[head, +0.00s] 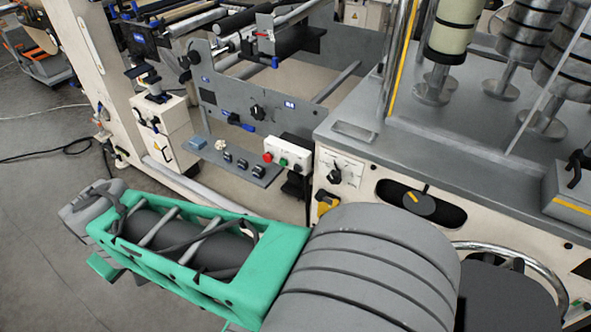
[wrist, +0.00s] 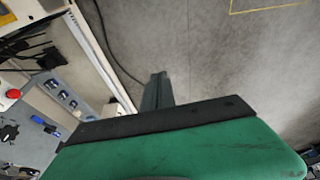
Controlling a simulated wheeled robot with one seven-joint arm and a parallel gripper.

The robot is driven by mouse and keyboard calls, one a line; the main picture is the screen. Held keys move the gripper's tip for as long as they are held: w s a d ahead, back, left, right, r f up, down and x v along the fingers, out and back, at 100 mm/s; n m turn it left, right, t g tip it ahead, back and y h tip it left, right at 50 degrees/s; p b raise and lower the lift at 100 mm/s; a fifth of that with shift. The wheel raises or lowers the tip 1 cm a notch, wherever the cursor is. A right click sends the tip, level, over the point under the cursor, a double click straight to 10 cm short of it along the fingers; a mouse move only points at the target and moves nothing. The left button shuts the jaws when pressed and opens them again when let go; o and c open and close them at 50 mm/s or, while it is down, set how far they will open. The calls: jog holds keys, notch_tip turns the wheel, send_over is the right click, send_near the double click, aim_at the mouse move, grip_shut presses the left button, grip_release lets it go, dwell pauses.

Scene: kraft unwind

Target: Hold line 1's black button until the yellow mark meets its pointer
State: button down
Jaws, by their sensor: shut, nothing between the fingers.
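A white button box (head: 288,152) stands left of centre in the head view, with a red, a green and a black button (head: 297,168) in a row; the black one is rightmost. No line number is readable on it. On the machine front to the right, an oval window shows a dark disc (head: 425,206) with a yellow mark (head: 411,197). A thin dark pointer (head: 425,189) stands at the window's top edge, and the mark lies left of it, apart. My gripper (wrist: 157,92) is shut and empty over the floor, clear of the box.
A grey shelf (head: 235,165) with small blocks lies left of the button box. A white panel with a black knob (head: 334,176) is right of it. In the wrist view, a red button (wrist: 13,94) and the white frame (wrist: 100,60) are at left. Open floor lies beyond my gripper.

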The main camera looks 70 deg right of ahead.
aim_at(298, 169)
jog(key=w+d+f+m+g+h+p, duration=0.1)
jog(key=d+f+m+h, duration=0.15)
jog(key=d, duration=0.85)
jog(key=w+d+f+m+g+h, duration=0.1)
jog(key=d+f+m+h, duration=0.2)
jog(key=d, duration=0.9)
jog(key=s+d+f+m+g+h, duration=0.1)
jog(key=s+d+f+g, duration=0.1)
jog(key=s+d+f, duration=0.2)
jog(key=s+d+f+m+g+h+p, duration=0.1)
jog(key=s+d+f, duration=0.3)
jog(key=s+d, duration=0.5)
jog(key=d+m+g, duration=0.1)
jog(key=d, duration=0.2)
jog(key=shift+s+f, duration=0.15)
jog(key=shift+f, duration=0.1)
jog(key=shift+d, duration=0.1)
jog(key=s+d+b, duration=0.1)
jog(key=d+b, duration=0.1)
jog(key=d, duration=0.6)
jog(key=shift+s+d, duration=0.15)
jog(key=shift+d, duration=0.1)
